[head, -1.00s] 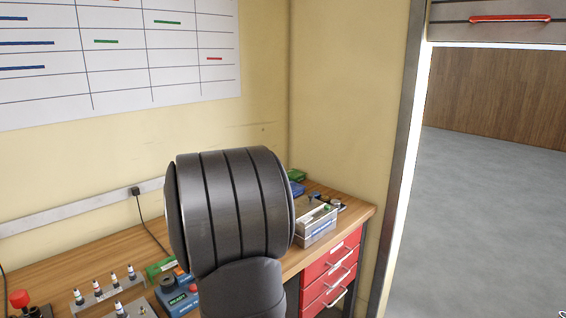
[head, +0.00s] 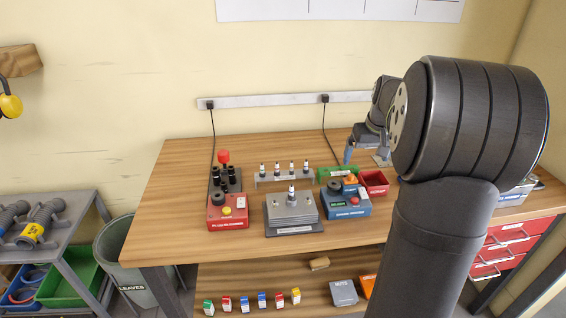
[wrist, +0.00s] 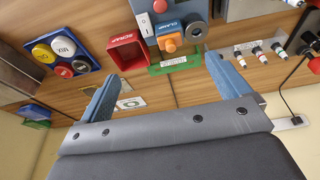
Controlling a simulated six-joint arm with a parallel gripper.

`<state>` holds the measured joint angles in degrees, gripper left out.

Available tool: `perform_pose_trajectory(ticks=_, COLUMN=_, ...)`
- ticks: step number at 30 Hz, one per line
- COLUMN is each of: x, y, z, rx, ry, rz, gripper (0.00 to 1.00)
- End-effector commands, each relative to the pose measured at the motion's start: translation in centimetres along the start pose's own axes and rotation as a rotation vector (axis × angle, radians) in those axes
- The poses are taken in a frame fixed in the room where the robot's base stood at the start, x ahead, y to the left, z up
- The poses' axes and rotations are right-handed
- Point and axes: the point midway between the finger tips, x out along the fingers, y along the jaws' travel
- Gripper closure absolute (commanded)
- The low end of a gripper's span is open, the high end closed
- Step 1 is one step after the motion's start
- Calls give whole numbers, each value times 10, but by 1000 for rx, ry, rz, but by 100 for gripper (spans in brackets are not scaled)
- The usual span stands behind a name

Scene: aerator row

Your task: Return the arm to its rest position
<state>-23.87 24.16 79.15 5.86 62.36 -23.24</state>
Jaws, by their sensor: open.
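My gripper (head: 366,156) is at the back right of the wooden bench in the head view, beyond the large dark arm joint that fills the right side. In the wrist view its two blue fingers stand wide apart, and my gripper (wrist: 161,68) holds nothing between them. Several small aerators (head: 291,168) stand in a grey rack (head: 268,181) on the bench. One more aerator (head: 291,190) stands upright on a grey stepped block (head: 292,208). The rack also shows at the right of the wrist view (wrist: 256,42).
A red scrap bin (head: 374,182), a green tray (head: 330,173) and a blue clamp box (head: 350,207) are close to the gripper. A red box (head: 228,212) stands further left. The bench's left end is clear. My arm hides part of its right side.

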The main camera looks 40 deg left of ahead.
Motion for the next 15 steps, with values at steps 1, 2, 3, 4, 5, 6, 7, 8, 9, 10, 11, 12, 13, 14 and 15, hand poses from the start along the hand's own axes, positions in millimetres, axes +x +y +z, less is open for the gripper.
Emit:
perform_pose_trajectory(ticks=1, x=-3, y=-21, z=-12, rx=-12, ry=7, rz=2, gripper=0)
perform_pose_trajectory(ticks=2, x=-5, y=-34, z=-18, rx=-15, ry=12, rz=3, gripper=0)
perform_pose_trajectory(ticks=3, x=-8, y=-54, z=-28, rx=-17, ry=20, rz=5, gripper=0)
perform_pose_trajectory(ticks=4, x=-11, y=-69, z=-35, rx=-18, ry=25, rz=7, gripper=0)
perform_pose_trajectory(ticks=5, x=-14, y=-85, z=-41, rx=-19, ry=32, rz=8, gripper=0)
perform_pose_trajectory(ticks=6, x=-18, y=-108, z=-50, rx=-21, ry=42, rz=9, gripper=0)
perform_pose_trajectory(ticks=7, x=-21, y=-124, z=-55, rx=-21, ry=48, rz=10, gripper=0)
perform_pose_trajectory(ticks=8, x=-24, y=-140, z=-60, rx=-20, ry=56, rz=10, gripper=0)
perform_pose_trajectory(ticks=9, x=-29, y=-162, z=-66, rx=-19, ry=67, rz=10, gripper=0)
perform_pose_trajectory(ticks=10, x=-32, y=-177, z=-69, rx=-18, ry=74, rz=9, gripper=0)
perform_pose_trajectory(ticks=11, x=-36, y=-192, z=-72, rx=-17, ry=81, rz=8, gripper=0)
perform_pose_trajectory(ticks=12, x=-40, y=-210, z=-76, rx=-16, ry=92, rz=6, gripper=0)
perform_pose_trajectory(ticks=13, x=-44, y=-222, z=-78, rx=-14, ry=98, rz=5, gripper=0)
perform_pose_trajectory(ticks=14, x=-46, y=-233, z=-79, rx=-11, ry=104, rz=4, gripper=0)
perform_pose_trajectory(ticks=15, x=-50, y=-246, z=-80, rx=-8, ry=112, rz=1, gripper=0)
